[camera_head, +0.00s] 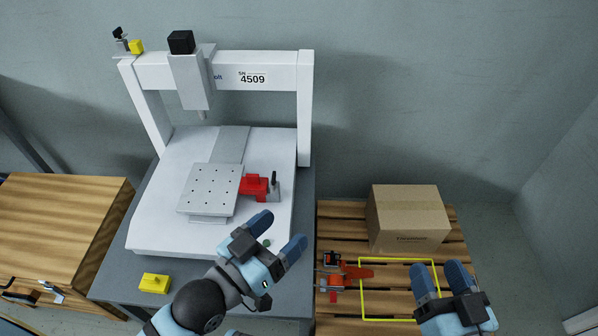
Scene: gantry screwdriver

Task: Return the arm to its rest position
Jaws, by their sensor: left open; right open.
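My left gripper (280,232) is open and empty. It is in front of the right front corner of the gantry screwdriver machine (222,90), over the machine's base edge. My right gripper (441,277) is open and empty at the lower right, over the wooden pallet and the right side of a yellow square outline (388,319). A red block (254,187) sits at the right edge of the perforated plate (211,188) on the machine, beside a small grey clamp with a black handle (273,186). Part of a small green button (266,243) shows between my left fingers.
A cardboard box (408,220) stands on the pallet (337,229). A red tool (345,276) lies at the outline's left side. A yellow block (154,283) lies on the grey table (118,284). A wooden cabinet (60,222) stands at the left.

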